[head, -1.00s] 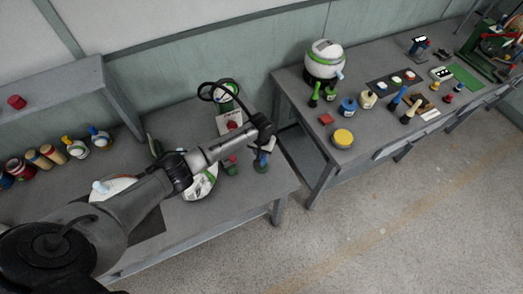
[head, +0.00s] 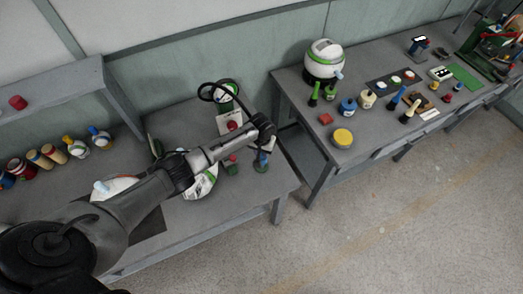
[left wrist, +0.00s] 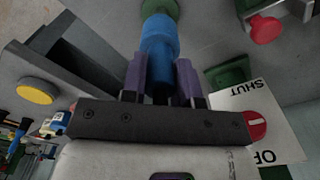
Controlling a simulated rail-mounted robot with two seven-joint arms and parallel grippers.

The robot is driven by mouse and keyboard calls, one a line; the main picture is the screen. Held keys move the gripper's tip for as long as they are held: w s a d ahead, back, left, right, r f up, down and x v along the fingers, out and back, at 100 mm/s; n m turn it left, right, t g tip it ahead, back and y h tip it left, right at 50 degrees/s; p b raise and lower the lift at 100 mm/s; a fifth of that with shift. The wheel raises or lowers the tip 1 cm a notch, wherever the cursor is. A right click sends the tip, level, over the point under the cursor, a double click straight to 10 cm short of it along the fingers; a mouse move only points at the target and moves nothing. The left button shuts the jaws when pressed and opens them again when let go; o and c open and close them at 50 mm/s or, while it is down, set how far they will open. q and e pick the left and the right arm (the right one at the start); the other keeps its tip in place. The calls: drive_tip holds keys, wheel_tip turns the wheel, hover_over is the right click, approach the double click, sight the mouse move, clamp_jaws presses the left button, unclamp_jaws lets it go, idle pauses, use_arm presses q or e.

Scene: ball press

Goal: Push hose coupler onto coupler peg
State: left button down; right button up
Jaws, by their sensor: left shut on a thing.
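The blue hose coupler (left wrist: 160,45) is between the purple fingers of my left gripper (left wrist: 160,80) in the left wrist view. A green part (left wrist: 159,8) lies in line with the coupler's far end. In the head view my left gripper (head: 264,145) is over the right end of the near table. The blue piece (head: 262,158) under it stands just above a round green base (head: 261,168), apparently the peg's base. The peg itself is hidden, and I cannot tell how far the coupler sits on it. My right gripper is not in view.
A red knob on a green block (head: 232,162) stands just left of the coupler. Behind is a white card with a red knob (head: 232,127). The second table (head: 305,95), across a gap, holds a yellow-topped disc (head: 342,138) and several bottles.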

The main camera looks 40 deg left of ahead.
sight(261, 156)
use_arm(q)
drive_tip(key=shift+p, duration=0.35)
idle(0.3)
drive_tip(key=shift+f+b, duration=0.45)
drive_tip(key=shift+f, duration=0.2)
idle(0.4)
drive_tip(key=shift+f+b, duration=0.55)
drive_tip(key=shift+f, duration=0.35)
drive_tip(key=shift+f+b, duration=0.4)
drive_tip(key=shift+f, duration=0.2)
drive_tip(key=c, duration=0.8)
unclamp_jaws()
